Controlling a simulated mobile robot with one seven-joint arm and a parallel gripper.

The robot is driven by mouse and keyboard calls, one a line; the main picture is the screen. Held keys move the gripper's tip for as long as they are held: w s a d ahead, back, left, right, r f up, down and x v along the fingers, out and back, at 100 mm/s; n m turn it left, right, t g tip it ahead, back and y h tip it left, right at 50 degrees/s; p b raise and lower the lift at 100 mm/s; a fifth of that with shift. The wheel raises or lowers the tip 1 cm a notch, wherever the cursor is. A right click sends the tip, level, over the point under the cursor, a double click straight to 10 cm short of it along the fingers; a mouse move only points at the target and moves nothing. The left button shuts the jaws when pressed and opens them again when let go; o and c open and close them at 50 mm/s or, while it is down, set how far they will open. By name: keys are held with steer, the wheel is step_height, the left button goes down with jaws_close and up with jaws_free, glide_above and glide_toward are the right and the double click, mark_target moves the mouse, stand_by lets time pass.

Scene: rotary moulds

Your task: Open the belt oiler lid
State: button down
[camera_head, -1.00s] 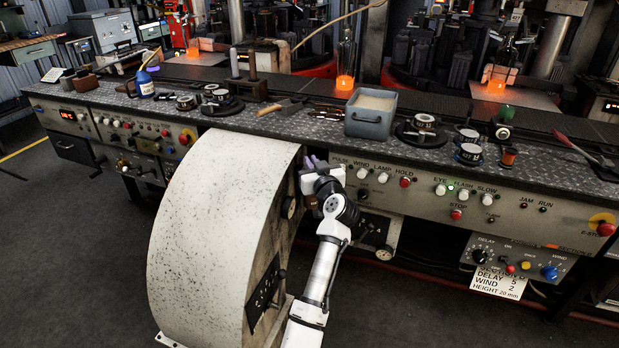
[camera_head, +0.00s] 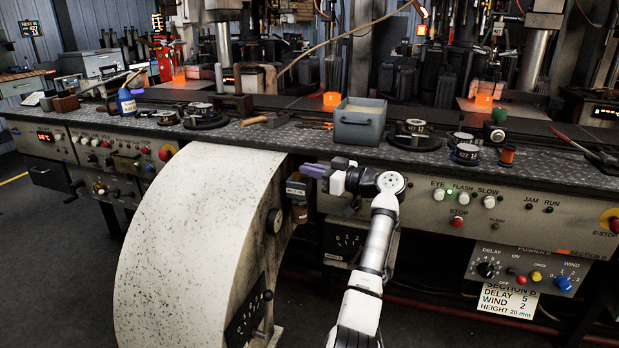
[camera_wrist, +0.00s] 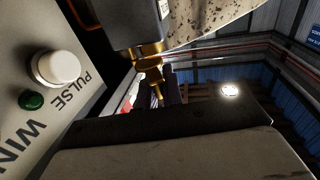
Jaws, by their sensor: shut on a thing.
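The belt oiler (camera_head: 297,190) is a small brown cup with a pale label, fixed beside the large white curved guard, under the bench edge. My gripper (camera_head: 314,170) reaches in from the right with its purplish fingers just above the oiler's top. The fingers are shut at the oiler's lid, which they mostly hide. In the wrist view, brass-coloured oiler parts (camera_wrist: 150,70) show beyond my dark gripper fingers (camera_wrist: 170,95). The exact contact and the lid's angle cannot be made out.
The white curved guard (camera_head: 190,240) stands close left of the oiler. The control panel (camera_head: 540,206) with buttons runs along the bench front; its PULSE button (camera_wrist: 58,68) is close in the wrist view. A grey bin (camera_head: 358,128) stands on the bench above. Dark floor lies in front.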

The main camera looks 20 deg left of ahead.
steer(key=shift+r+n+g, duration=0.1)
steer(key=shift+n+g, duration=0.2)
steer(key=shift+g, duration=0.2)
steer(key=c, duration=1.5)
jaws_free()
steer(key=shift+c, duration=0.2)
steer(key=s+d+b, duration=0.1)
steer(key=s+d, duration=0.1)
steer(key=d, duration=1.1)
steer(key=shift+d, duration=0.3)
